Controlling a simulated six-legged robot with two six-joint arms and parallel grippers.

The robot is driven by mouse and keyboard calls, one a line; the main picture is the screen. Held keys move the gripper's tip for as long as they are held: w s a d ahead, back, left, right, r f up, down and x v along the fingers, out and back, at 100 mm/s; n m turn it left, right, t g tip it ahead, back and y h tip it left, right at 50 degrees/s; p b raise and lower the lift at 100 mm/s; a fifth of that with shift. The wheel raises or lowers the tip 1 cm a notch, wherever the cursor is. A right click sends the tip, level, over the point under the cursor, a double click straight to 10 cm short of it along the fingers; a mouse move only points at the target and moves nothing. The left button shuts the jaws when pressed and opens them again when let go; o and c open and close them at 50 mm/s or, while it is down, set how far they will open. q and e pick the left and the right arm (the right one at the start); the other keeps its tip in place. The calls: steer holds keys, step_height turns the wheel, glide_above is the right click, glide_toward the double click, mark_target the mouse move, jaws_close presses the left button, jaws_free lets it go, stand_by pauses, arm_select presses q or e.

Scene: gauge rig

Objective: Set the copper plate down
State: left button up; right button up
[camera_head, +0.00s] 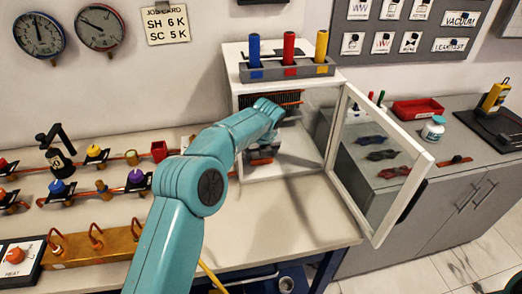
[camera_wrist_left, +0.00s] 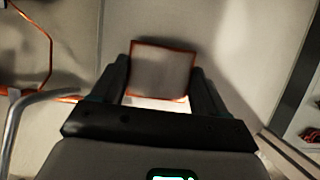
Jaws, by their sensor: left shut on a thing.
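The copper plate (camera_wrist_left: 162,72) is a square with a greyish face and a copper-orange rim, seen in the left wrist view. My left gripper (camera_wrist_left: 160,90) is shut on it, with one dark finger along each side. In the head view my teal left arm reaches into the open white cabinet (camera_head: 236,98), and the gripper (camera_head: 262,155) is inside near its floor. The arm partly hides it, and I cannot make out the plate clearly there. Whether the plate touches a surface is unclear. My right gripper is in neither view.
The cabinet's glazed door (camera_head: 388,160) stands open to the right. A grey rack (camera_head: 288,73) with blue, red and yellow cylinders sits on top. Copper pipework with valves (camera_head: 97,153) covers the left of the bench (camera_head: 290,222). Bare bench lies before the cabinet.

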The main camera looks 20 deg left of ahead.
arm_select(q)
steer(key=shift+r, duration=0.15)
steer(key=shift+f, duration=0.2)
steer(key=o, duration=1.3)
steer(key=shift+c, duration=0.2)
steer(key=shift+o, duration=0.6)
steer(key=shift+r, duration=0.15)
steer(key=s+d+b, duration=0.1)
steer(key=s+d, duration=0.1)
steer(key=s, duration=0.1)
steer(key=s+d+b, duration=0.1)
steer(key=s+d, duration=0.1)
steer(key=s, duration=0.1)
steer(key=s+d+r+b, duration=0.1)
steer(key=s+d, duration=0.1)
steer(key=s, duration=0.1)
steer(key=shift+s+d, duration=0.5)
steer(key=shift+s, duration=0.15)
